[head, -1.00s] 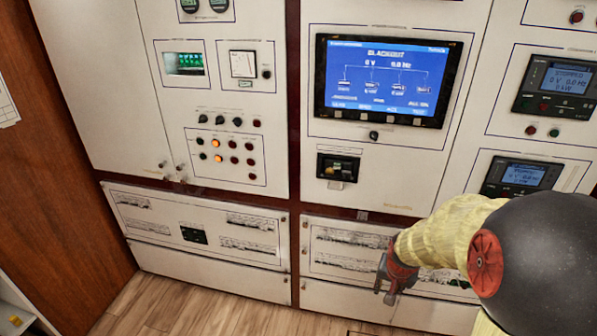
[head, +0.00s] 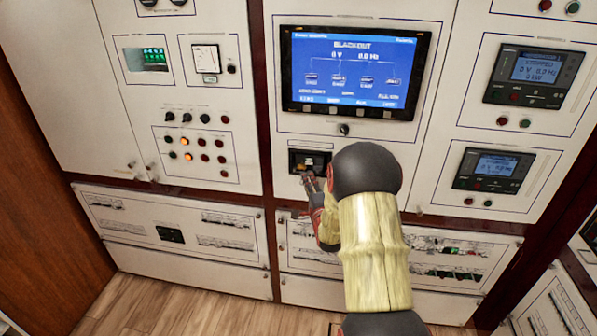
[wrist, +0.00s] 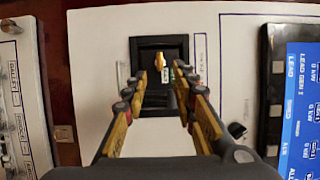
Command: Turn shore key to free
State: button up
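The shore key unit is a black-framed recess (head: 309,161) below the big screen in the head view, partly hidden by my arm. In the wrist view the black frame (wrist: 140,60) is straight ahead, with a small yellow key-like piece (wrist: 158,62) in its dark opening. My gripper (wrist: 160,83) is open, its two fingers on either side of the lower part of the opening. It looks empty, and I cannot tell whether it touches anything. In the head view my gripper (head: 312,184) is at the lower edge of the recess.
A blue screen reading BLACKOUT (head: 353,72) is above, with a black knob (head: 344,129) between it and the recess. Rows of knobs and lamps (head: 195,143) are on the left panel. Two small controllers are at right, the lower one (head: 492,170) near my arm.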

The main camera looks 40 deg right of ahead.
aim_at(302, 167)
jog(key=x, duration=0.7)
jog(key=shift+w+d, duration=0.15)
jog(key=shift+w, duration=0.05)
grip_shut()
dwell(0.4)
